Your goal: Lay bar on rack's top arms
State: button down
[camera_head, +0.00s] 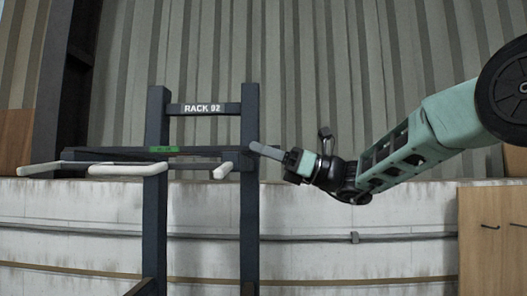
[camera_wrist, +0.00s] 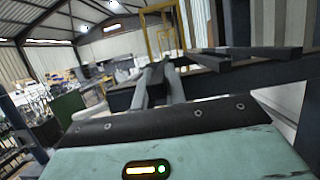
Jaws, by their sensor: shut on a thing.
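The rack (camera_head: 157,230) has two dark upright posts and a crosspiece lettered RACK 02. Pale-tipped arms (camera_head: 130,170) stick out from it below the sign. A long dark bar (camera_head: 110,153) with a green label lies roughly level across the posts, close to the height of these arms. I cannot tell whether it touches them. My gripper (camera_head: 264,150) is at the bar's right end, beside the right post. In the wrist view, my gripper (camera_wrist: 160,72) has its two grey fingers closed on the dark bar (camera_wrist: 157,88), which runs away between them.
A corrugated wall and a low white wall (camera_head: 350,215) with a rail stand behind the rack. A wooden panel (camera_head: 490,240) is at the lower right. The wrist view shows dark beams (camera_wrist: 250,52) at the right and a yellow frame (camera_wrist: 148,35) farther back.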

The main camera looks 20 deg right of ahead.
jog(key=c, duration=1.4)
grip_release()
jog(key=shift+r, duration=0.1)
jog(key=shift+o, duration=0.2)
jog(key=b+v, duration=0.6)
jog(key=v, duration=1.1)
jog(key=shift+d+b, duration=0.25)
jog(key=shift+b, duration=0.1)
jog(key=shift+a, duration=0.1)
